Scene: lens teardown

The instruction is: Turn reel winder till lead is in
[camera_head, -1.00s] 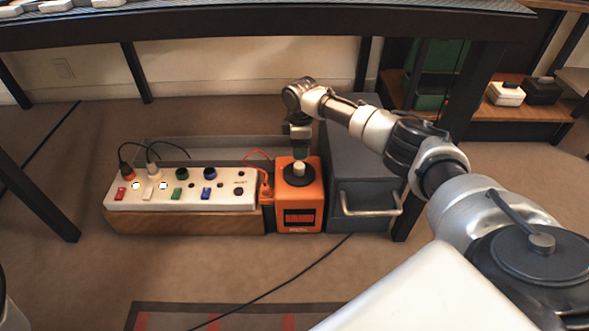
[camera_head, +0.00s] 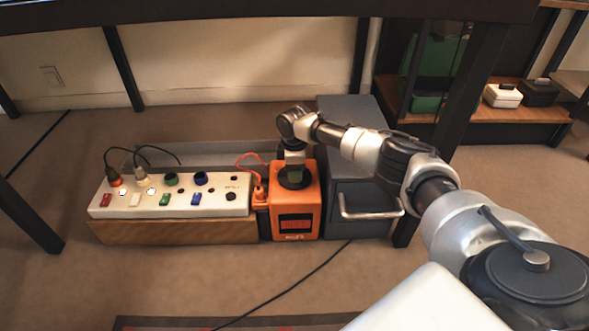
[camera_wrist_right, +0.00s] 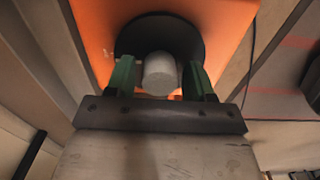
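The reel winder is an orange box (camera_head: 308,207) with a dark display on its front. A black disc (camera_head: 283,184) lies on its top. In the right wrist view a pale round knob (camera_wrist_right: 160,72) stands on the black disc (camera_wrist_right: 140,28). My right gripper (camera_head: 294,168) reaches down over the winder. Its green fingers (camera_wrist_right: 159,80) are on both sides of the knob, with narrow gaps visible, so it looks open around the knob. In the head view the gripper hides the knob. An orange lead (camera_head: 244,157) loops up beside the winder. My left gripper is not in view.
A white panel (camera_head: 115,210) with coloured switches, sockets and black plugged cables stands left of the winder on a wooden base. A grey cabinet (camera_head: 350,188) with a handle stands close on the right. A black cable crosses the open floor in front.

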